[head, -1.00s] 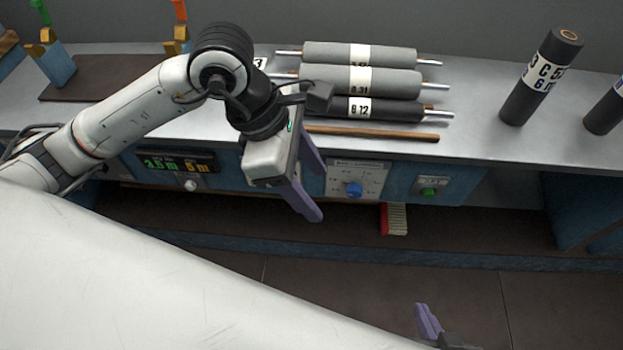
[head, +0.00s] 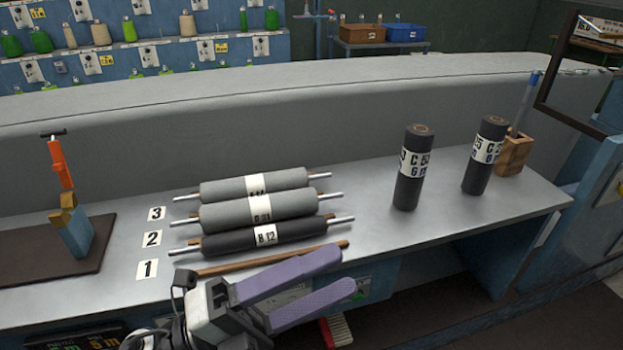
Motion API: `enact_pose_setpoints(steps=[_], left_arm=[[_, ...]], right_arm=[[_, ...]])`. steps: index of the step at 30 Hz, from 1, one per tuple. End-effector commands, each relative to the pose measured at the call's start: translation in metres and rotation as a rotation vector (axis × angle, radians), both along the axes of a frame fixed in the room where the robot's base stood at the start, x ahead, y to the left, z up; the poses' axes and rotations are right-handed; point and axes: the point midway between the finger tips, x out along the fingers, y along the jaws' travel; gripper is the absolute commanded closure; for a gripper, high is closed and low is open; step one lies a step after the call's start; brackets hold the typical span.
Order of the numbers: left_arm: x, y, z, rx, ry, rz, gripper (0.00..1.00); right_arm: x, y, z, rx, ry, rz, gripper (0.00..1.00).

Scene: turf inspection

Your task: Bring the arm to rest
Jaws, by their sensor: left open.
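My left gripper (head: 322,275) shows at the bottom middle of the head view, its two purple fingers spread apart and pointing right. Nothing is between the fingers. It is in front of the bench's near edge and hides part of the bench front. A wooden rod (head: 285,257) lies on the bench just behind it in the picture. Behind the rod lie a dark roller (head: 220,241) labelled B 12 and two grey rollers, the middle one (head: 225,214) and the far one (head: 225,190). My right gripper is not in view.
Two dark rolls, one nearer (head: 408,185) and one farther right (head: 480,170), stand upright on the bench (head: 385,235). A wooden pen holder (head: 512,155) stands at the right end. An orange-handled tool (head: 62,165) stands at left on a brown mat (head: 30,250). A red brush (head: 338,331) shows below.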

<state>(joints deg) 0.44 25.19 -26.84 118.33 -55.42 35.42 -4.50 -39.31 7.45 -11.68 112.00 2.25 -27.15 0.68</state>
Motion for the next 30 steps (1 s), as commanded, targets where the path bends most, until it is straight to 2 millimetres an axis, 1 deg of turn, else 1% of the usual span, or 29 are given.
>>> enact_pose_setpoints(steps=[1, 2, 3, 5, 6, 8, 9, 10, 11, 12, 14, 15, 17, 18, 21, 24, 26, 30], left_arm=[[0.027, 0.022, -0.018, -0.131, 0.218, 0.123, 0.41], [0.041, 0.036, -0.031, -0.198, 0.33, 0.19, 0.41], [0.055, 0.054, -0.051, -0.271, 0.468, 0.271, 0.41], [0.069, 0.08, -0.087, -0.362, 0.659, 0.381, 0.41], [0.072, 0.095, -0.113, -0.413, 0.777, 0.447, 0.41], [0.072, 0.116, -0.155, -0.48, 0.948, 0.543, 0.41], [0.067, 0.129, -0.182, -0.52, 1.056, 0.602, 0.41], [0.062, 0.137, -0.203, -0.547, 1.134, 0.645, 0.41], [0.054, 0.145, -0.224, -0.571, 1.213, 0.687, 0.41], [0.043, 0.154, -0.251, -0.604, 1.314, 0.741, 0.41], [0.021, 0.164, -0.288, -0.643, 1.457, 0.815, 0.41], [0.006, 0.17, -0.31, -0.669, 1.543, 0.858, 0.41], [-0.018, 0.175, -0.338, -0.698, 1.661, 0.916, 0.41], [-0.032, 0.178, -0.354, -0.715, 1.73, 0.948, 0.41], [-0.062, 0.181, -0.38, -0.744, 1.857, 1.006, 0.41], [-0.08, 0.182, -0.394, -0.758, 1.927, 1.038, 0.41], [-0.085, 0.182, -0.397, -0.762, 1.945, 1.046, 0.41], [-0.085, 0.182, -0.397, -0.762, 1.945, 1.046, 0.41]], right_arm=[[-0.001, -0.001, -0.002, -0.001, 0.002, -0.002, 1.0], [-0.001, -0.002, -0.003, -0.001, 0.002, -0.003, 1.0], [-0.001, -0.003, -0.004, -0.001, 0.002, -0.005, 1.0], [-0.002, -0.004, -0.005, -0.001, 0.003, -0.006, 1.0], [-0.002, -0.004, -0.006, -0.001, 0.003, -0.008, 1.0], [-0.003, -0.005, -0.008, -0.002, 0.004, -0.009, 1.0], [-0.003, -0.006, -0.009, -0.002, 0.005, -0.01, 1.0], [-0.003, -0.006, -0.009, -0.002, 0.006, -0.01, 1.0], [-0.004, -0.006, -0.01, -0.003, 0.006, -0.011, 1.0], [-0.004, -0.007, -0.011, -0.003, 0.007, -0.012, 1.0], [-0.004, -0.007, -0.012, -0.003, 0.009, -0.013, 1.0], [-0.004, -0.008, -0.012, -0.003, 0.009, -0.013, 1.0], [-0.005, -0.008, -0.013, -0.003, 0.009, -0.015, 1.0], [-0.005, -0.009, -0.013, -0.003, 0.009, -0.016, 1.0], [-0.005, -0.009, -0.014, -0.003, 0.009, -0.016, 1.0], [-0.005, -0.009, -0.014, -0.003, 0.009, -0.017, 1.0], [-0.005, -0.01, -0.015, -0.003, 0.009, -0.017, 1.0], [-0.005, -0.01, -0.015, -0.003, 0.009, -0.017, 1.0]])
